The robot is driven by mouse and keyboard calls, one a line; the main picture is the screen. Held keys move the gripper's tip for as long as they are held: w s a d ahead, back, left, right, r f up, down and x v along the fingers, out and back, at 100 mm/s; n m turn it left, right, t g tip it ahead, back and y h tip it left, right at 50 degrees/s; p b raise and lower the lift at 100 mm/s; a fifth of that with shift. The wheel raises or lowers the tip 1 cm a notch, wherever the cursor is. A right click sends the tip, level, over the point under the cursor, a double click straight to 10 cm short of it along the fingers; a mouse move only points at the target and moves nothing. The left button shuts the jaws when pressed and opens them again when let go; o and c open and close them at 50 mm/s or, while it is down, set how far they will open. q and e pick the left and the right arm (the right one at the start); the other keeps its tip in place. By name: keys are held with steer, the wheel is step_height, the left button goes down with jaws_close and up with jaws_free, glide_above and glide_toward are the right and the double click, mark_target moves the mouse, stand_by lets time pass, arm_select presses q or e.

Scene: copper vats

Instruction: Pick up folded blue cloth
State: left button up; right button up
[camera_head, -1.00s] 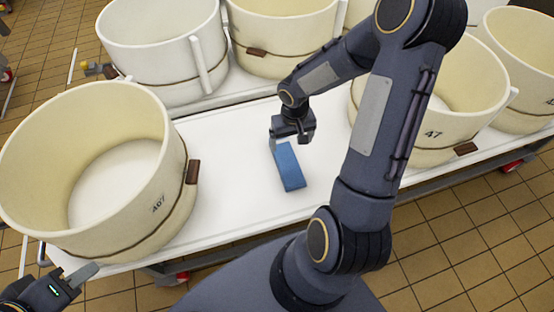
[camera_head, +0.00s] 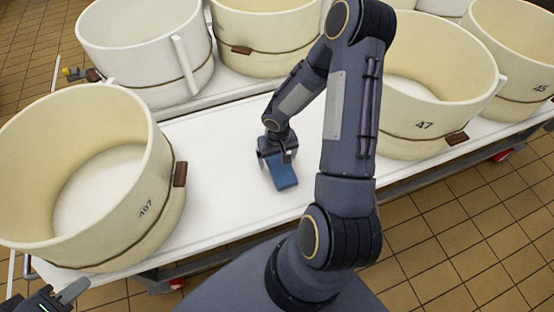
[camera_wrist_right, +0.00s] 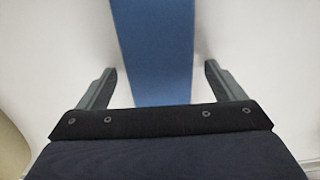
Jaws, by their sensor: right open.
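The folded blue cloth (camera_head: 283,175) lies flat on the white table (camera_head: 228,185), a long narrow block shape. My right gripper (camera_head: 278,158) is over its far end and hides that end in the head view. In the right wrist view the cloth (camera_wrist_right: 155,50) runs between the two open fingers of the gripper (camera_wrist_right: 157,85), with a gap on each side. My left gripper (camera_head: 55,297) is at the lower left corner, partly cut off by the frame edge, away from the cloth. Its opening is unclear.
A large cream vat marked 407 (camera_head: 120,215) stands on the table at left. A vat marked 47 (camera_head: 440,85) stands at right. More vats line the back, including a white one (camera_head: 145,50). The table around the cloth is clear.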

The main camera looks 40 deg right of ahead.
steer(key=shift+c, duration=0.3)
steer(key=c, duration=1.1)
steer(key=shift+r, duration=0.1)
steer(key=shift+c, duration=0.2)
